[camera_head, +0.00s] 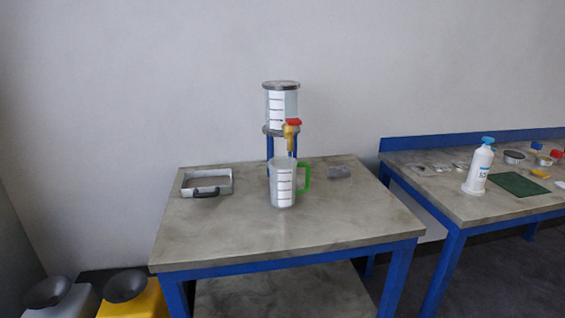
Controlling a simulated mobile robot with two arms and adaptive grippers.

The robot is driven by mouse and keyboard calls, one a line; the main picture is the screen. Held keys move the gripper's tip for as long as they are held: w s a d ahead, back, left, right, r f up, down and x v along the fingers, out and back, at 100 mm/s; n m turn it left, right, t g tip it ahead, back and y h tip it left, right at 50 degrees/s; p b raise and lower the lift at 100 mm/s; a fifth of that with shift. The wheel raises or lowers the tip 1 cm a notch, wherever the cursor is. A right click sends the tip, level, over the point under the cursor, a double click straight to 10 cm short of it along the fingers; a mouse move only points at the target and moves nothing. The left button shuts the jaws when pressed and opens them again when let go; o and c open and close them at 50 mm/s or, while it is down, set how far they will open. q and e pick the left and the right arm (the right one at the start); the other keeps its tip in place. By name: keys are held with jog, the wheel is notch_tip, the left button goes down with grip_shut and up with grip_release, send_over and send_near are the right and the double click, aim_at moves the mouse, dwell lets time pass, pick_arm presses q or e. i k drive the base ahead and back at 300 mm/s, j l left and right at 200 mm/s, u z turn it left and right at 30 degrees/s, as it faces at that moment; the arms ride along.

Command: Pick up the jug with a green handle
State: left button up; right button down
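The jug (283,185) is a clear, upright measuring jug with a white scale label and a green handle (306,178) on its right side. It stands on the grey-topped table (225,235) in the middle of the head view. It is in front of and below the brass tap of a clear flanged vessel (281,106) on a blue stand. Neither of my grippers is in view.
A second table (480,210) at the right holds a white bottle (479,168) and small items. Funnel-topped containers (128,287) stand at lower left.

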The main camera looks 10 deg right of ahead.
aim_at(282, 168)
jog(key=u, duration=1.35)
jog(key=z, duration=1.65)
jog(key=i+l+u, duration=0.1)
jog(key=l, duration=0.2)
jog(key=i+l, duration=0.2)
jog(key=i+l+u, duration=0.15)
jog(key=l, duration=0.3)
jog(key=i+l, duration=0.15)
jog(key=l, duration=0.15)
jog(key=u, duration=0.05)
